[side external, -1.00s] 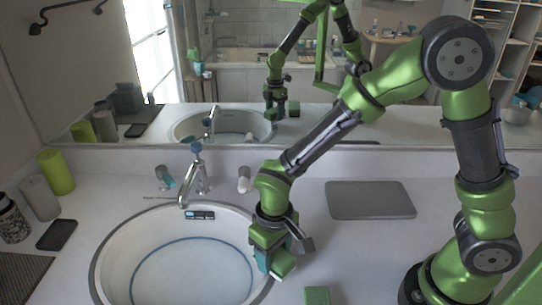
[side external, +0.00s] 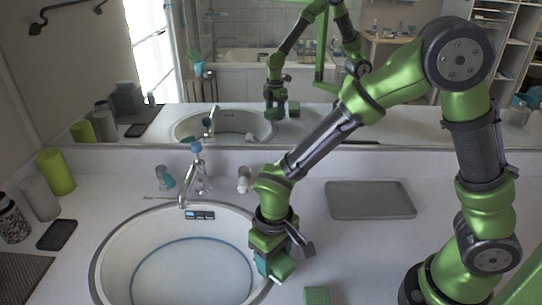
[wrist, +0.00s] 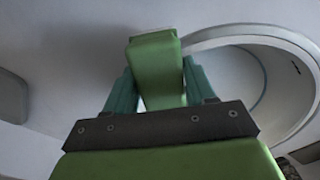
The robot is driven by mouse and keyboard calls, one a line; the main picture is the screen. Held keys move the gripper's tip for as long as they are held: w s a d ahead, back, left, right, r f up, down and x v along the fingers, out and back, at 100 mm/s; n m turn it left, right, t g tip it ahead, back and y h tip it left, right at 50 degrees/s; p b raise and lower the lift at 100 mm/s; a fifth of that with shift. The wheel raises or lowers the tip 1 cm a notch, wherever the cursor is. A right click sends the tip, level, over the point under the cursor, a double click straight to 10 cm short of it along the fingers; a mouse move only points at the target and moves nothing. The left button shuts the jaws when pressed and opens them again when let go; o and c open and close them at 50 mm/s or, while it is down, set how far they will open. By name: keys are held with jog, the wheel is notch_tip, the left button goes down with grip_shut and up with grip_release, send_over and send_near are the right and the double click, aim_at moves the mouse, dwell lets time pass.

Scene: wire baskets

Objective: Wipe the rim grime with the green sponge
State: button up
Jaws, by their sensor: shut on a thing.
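The green sponge (side external: 283,268) is between the teal fingers of my gripper (side external: 272,262), at the right rim of the round sink (side external: 103,247). In the wrist view the sponge (wrist: 156,62) sticks out past the fingertips, with the sink rim (wrist: 262,33) to its right. My gripper (wrist: 160,88) is shut on the sponge. I cannot tell whether the sponge touches the rim or hovers just above it. No grime can be made out on the rim; the gripper hides part of the right side.
A second green block (side external: 317,295) lies on the counter at the front. A grey tray (side external: 370,200) lies at the right. The tap (side external: 196,175) stands behind the sink, with a dark label (side external: 200,215) on the back rim. Cylinders (side external: 55,172) stand at the left.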

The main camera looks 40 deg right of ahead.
jog(key=shift+f, duration=0.85)
dwell(0.8)
jog(key=shift+w+d, duration=1.9)
jog(key=shift+w, duration=0.05)
jog(key=shift+w+d, duration=1.9)
jog(key=shift+d, duration=0.05)
jog(key=shift+s+a, duration=1.95)
jog(key=shift+s, duration=0.05)
